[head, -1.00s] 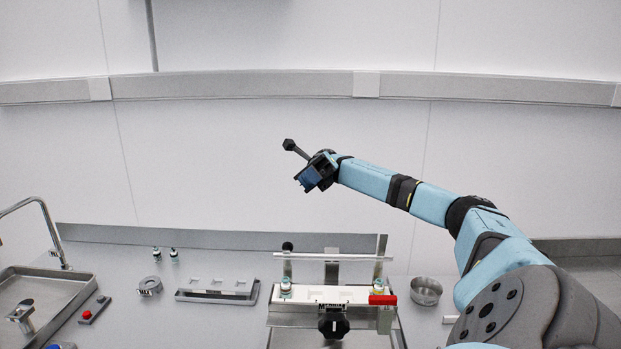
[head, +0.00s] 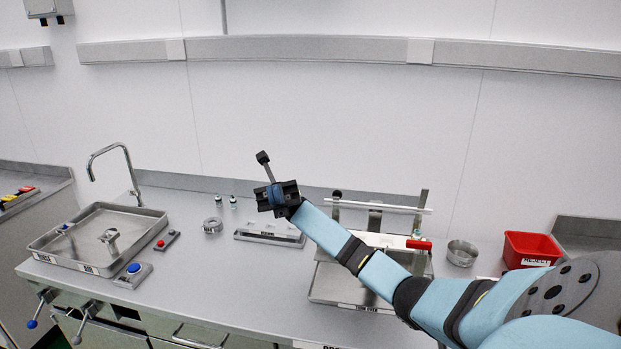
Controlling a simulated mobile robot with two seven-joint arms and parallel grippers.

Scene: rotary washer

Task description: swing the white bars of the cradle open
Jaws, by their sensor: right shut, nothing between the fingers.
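The cradle stands on the bench right of centre, with a grey metal frame and tray (head: 325,287). A white bar (head: 385,206) runs across its top between upright grey posts. A red handle (head: 419,244) is at its right end. My right gripper (head: 263,158) is shut and empty. In the picture it is up and left of the cradle, against the wall, and apart from the white bar. My left gripper is out of view.
A sink (head: 75,228) with a tap (head: 118,150) is at the left. A grey rack (head: 268,236), a ring (head: 212,226) and two small vials (head: 233,202) lie left of the cradle. A metal bowl (head: 462,253) and a red reject bin (head: 530,248) stand to its right. The bench front at centre-left is clear.

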